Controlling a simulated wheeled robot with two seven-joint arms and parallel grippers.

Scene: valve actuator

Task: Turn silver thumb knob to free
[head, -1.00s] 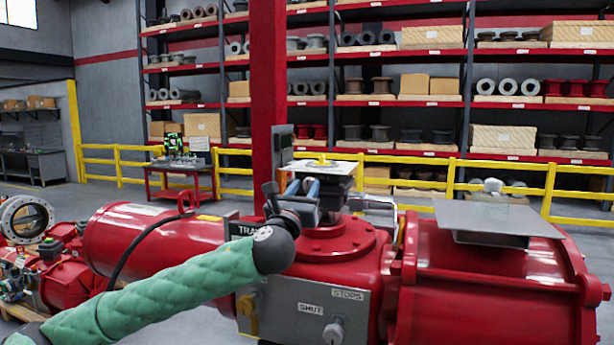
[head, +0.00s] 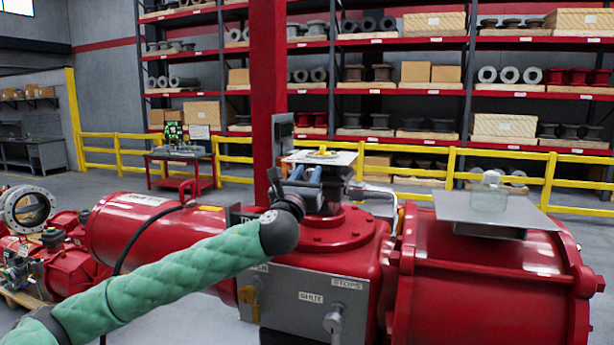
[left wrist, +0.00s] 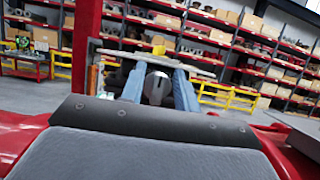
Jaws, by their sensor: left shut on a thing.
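My left gripper (head: 314,176) has blue fingers and reaches in under the square plate on top of the red valve actuator (head: 330,232). In the left wrist view the blue fingers (left wrist: 158,88) stand on both sides of a rounded silver knob (left wrist: 156,86) and are shut on it. In the head view the fingers and the actuator's top parts hide this knob. A second silver knob (head: 333,320) sits low on the grey front panel, near the STOPS label, with no gripper at it. My right gripper is out of view.
The square top plate (head: 325,157) with a yellow piece on it lies just above the fingers. A yellow knob (head: 248,298) is on the panel's left. A flat metal plate (head: 450,210) with a clear object rests on the right cylinder. Yellow railings (head: 408,160) and shelves stand behind.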

